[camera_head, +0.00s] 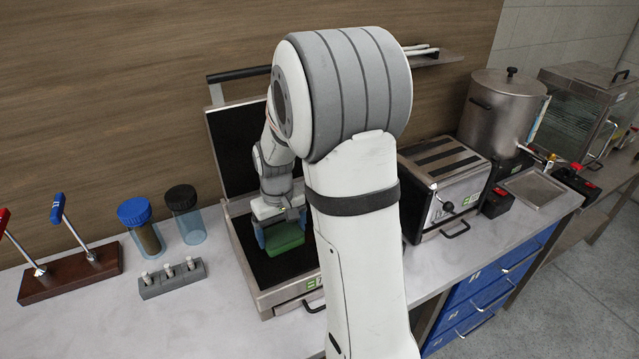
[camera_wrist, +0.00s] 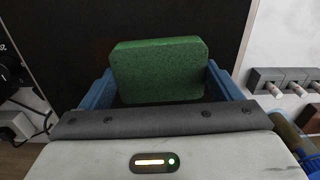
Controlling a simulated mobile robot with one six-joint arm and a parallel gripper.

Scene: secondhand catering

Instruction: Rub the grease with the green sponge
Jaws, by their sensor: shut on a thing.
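The green sponge (camera_head: 285,238) is held between the blue fingers of my gripper (camera_head: 283,236). It is over the dark lower plate of an open contact grill (camera_head: 241,262), whose lid (camera_head: 232,150) stands raised against the wall side. In the wrist view the sponge (camera_wrist: 160,72) sits between the fingertips of my gripper (camera_wrist: 158,88), with the dark plate behind it. I cannot tell whether the sponge touches the plate. A faint brownish patch (camera_wrist: 103,48) shows on the dark plate left of the sponge; I cannot tell surely that it is grease. My arm hides the grill's right part.
Left of the grill stand a grey block with small pegs (camera_head: 172,278), a blue-lidded jar (camera_head: 140,225), a black-lidded jar (camera_head: 184,212) and a wooden base with levers (camera_head: 70,273). A toaster (camera_head: 444,182) and a steel pot (camera_head: 500,112) stand right. The front left counter is clear.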

